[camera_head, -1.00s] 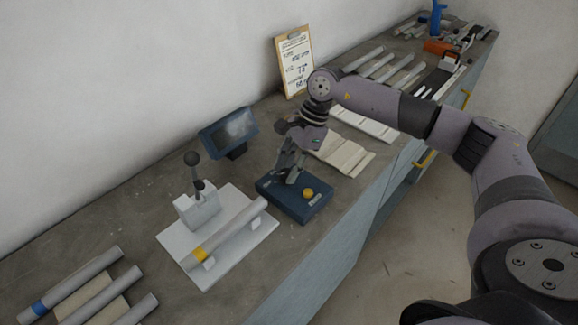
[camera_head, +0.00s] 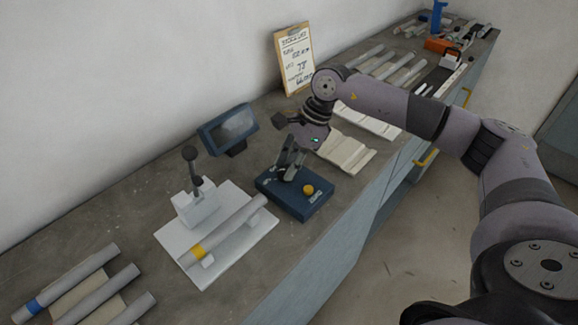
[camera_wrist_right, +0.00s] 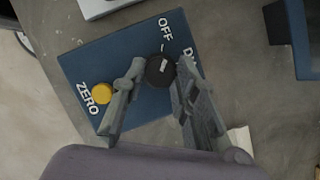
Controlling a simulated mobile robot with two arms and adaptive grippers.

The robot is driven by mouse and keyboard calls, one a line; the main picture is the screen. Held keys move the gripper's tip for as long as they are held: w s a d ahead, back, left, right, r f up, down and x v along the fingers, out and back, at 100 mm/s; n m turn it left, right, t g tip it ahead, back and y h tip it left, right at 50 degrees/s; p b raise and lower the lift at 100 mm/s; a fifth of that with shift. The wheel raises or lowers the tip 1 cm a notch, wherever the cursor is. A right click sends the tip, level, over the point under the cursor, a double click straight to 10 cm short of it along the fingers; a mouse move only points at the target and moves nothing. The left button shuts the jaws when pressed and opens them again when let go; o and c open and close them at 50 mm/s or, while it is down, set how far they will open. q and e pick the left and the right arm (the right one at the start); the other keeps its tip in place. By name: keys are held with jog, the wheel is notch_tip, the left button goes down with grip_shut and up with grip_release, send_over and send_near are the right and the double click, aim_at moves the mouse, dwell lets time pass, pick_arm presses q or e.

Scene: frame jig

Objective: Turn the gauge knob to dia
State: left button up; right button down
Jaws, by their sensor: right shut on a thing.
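The blue gauge box (camera_head: 290,202) sits on the bench, with a yellow button (camera_head: 308,189) at its near right. My right gripper (camera_head: 288,174) reaches down onto the box top. In the right wrist view the box (camera_wrist_right: 98,60) shows the labels ZERO, OFF and a partly hidden one starting with D. The black knob (camera_wrist_right: 159,71) is between the fingertips of my right gripper (camera_wrist_right: 158,77), which is shut on it. A white mark on the knob faces roughly toward OFF, but its exact setting is hard to tell. My left gripper is out of view.
A screen (camera_head: 230,128) stands behind the box. A white fixture plate (camera_head: 245,243) with a lever and a yellow-banded tube is at the left. Grey tubes (camera_head: 68,282) lie at the lower left. A pale grooved rack (camera_head: 347,152) and a clipboard (camera_head: 295,60) are beyond the box.

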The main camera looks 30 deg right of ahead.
jog(key=m+t+b, duration=0.1)
jog(key=m+b, duration=0.1)
jog(key=m+t+b, duration=0.1)
jog(key=m+b, duration=0.1)
jog(key=m, duration=0.1)
jog(key=shift+s+f+h, duration=0.15)
jog(key=shift+h, duration=0.25)
jog(key=shift+s+a+m+t+h+b, duration=0.1)
jog(key=shift+m+t+h+b, duration=0.2)
jog(key=shift+m+b, duration=0.65)
jog(key=shift+a+m+t+h+b, duration=0.1)
jog(key=shift+m+t+h+b, duration=0.3)
jog(key=shift+m, duration=0.95)
jog(key=shift+r, duration=0.2)
jog(key=c, duration=1.3)
grip_release()
jog(key=v, duration=1.2)
jog(key=shift+r, duration=0.1)
